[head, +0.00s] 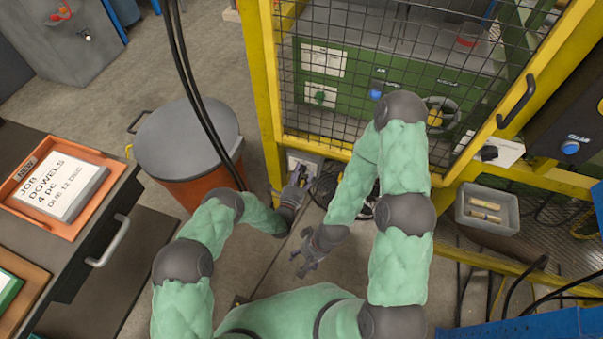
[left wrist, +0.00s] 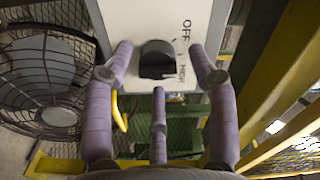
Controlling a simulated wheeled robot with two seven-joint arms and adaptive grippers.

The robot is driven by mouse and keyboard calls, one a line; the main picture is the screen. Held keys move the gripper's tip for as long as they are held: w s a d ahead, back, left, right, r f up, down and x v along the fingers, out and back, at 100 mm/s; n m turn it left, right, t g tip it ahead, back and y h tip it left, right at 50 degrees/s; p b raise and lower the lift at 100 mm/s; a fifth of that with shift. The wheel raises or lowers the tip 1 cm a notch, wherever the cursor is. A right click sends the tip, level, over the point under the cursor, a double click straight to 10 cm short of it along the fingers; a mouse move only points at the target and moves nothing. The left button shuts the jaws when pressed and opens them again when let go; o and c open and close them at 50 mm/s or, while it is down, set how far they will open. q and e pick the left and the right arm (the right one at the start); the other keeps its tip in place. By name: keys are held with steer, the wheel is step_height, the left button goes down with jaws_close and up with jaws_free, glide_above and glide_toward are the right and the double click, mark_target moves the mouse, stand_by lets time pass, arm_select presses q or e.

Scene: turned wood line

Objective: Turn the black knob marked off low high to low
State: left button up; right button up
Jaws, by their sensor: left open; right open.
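The black knob (left wrist: 158,60) stands on a white plate (left wrist: 147,18) in the left wrist view, with the words OFF and HIGH on its right; I cannot read LOW or tell the setting. My left gripper (left wrist: 160,62) is open, with one finger on each side of the knob and a third finger below it. I cannot tell whether any finger touches it. In the head view my left gripper (head: 300,175) is at the white control box (head: 303,157) low on the yellow frame, and the knob is hidden there. My right gripper (head: 296,264) is open and empty above the floor.
A caged fan (left wrist: 40,78) is beside the plate. Yellow rails (left wrist: 285,75) run close on the other side. Another white box with a dark knob (head: 488,153) is on the frame's right. A grey tray (head: 487,222) holds wooden pieces.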

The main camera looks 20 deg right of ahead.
arm_select(q)
steer(key=v, duration=1.1)
steer(key=shift+s+a, duration=0.2)
